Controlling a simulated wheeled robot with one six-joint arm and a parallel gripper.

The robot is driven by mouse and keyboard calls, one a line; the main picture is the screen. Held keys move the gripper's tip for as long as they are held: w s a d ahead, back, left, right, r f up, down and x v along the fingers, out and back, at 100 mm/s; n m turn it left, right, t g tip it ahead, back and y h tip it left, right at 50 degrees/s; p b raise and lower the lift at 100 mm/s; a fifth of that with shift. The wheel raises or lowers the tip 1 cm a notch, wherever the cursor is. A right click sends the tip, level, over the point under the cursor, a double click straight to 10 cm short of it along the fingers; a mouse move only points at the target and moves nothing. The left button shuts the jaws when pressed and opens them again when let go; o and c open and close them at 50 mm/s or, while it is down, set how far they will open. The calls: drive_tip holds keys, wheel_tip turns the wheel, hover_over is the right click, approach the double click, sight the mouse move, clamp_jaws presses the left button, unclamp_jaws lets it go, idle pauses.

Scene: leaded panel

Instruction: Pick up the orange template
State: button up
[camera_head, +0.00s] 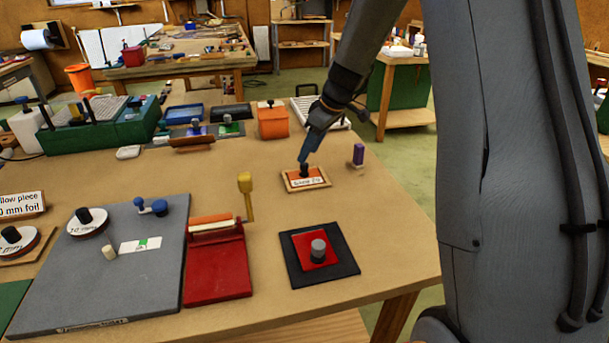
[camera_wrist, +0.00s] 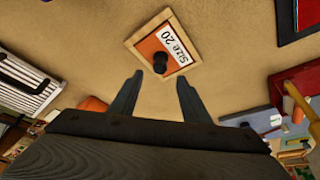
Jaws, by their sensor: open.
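The orange template (camera_wrist: 152,47) lies flat in a shallow wooden tray (camera_wrist: 137,34) with a white "Size 20" label (camera_wrist: 174,44) beside it. A black knob (camera_wrist: 160,61) stands up from the template. In the head view the orange template (camera_head: 293,174) is on the right part of the table, partly hidden by my gripper. My gripper (camera_wrist: 158,78) is open and empty in the wrist view, its two fingertips just short of the knob and on either side of it. In the head view my gripper (camera_head: 304,160) points down over the tray; I cannot tell whether it touches the knob.
A purple block (camera_head: 358,154) stands right of the tray. A black plate with a red square and grey knob (camera_head: 318,250) lies in front. A red device with a yellow handle (camera_head: 217,265) stands front left, beside a grey board (camera_head: 120,260). An orange box (camera_head: 271,121) stands behind.

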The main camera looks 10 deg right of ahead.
sight(306, 164)
drive_tip(key=shift+p+x, duration=1.1)
drive_tip(key=shift+x, duration=1.3)
drive_tip(key=shift+s+d+f, duration=0.1)
drive_tip(key=shift+d, duration=0.1)
clamp_jaws()
wheel_tip(306, 164, up, 10)
drive_tip(key=b, duration=0.3)
drive_tip(key=c, duration=0.6)
unclamp_jaws()
drive_tip(key=c, duration=0.5)
